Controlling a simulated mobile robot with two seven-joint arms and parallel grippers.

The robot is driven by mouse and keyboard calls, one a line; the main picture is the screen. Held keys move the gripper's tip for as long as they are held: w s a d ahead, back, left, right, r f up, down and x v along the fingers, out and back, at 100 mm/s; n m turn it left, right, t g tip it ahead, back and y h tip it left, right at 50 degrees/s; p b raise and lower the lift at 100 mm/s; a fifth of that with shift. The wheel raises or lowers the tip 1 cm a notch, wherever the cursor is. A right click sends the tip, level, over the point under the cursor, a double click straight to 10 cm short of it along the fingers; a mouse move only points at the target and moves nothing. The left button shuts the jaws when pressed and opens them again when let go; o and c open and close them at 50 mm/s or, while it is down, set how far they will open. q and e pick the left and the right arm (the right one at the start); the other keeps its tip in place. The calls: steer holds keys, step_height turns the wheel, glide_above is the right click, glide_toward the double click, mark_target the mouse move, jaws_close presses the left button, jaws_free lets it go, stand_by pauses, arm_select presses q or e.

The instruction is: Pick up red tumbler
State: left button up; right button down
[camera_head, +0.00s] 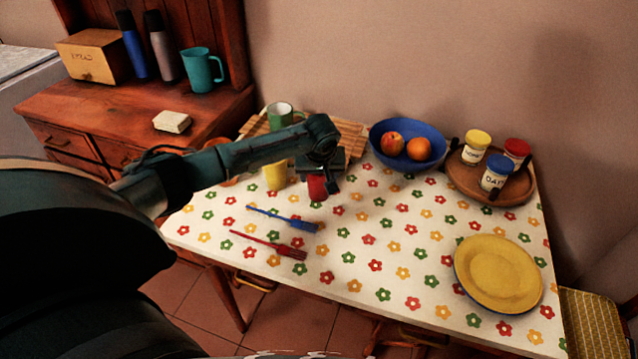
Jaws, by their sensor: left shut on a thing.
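The red tumbler (317,188) is near the back middle of the flowered table. My left gripper (325,179) comes in from the left above it, pointing down, and is shut on the tumbler. The gripper and wrist hide the tumbler's upper part. I cannot tell whether its base touches the tablecloth. My right gripper is not in view.
A yellow cup (275,176) stands just left of the tumbler. A green mug (280,116) is behind, by a wooden board (352,131). A blue fruit bowl (378,141), a round tray (462,181) with jars, a yellow plate (498,272) and forks (268,243) surround clear cloth.

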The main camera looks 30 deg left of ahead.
arm_select(q)
steer(key=shift+c, duration=1)
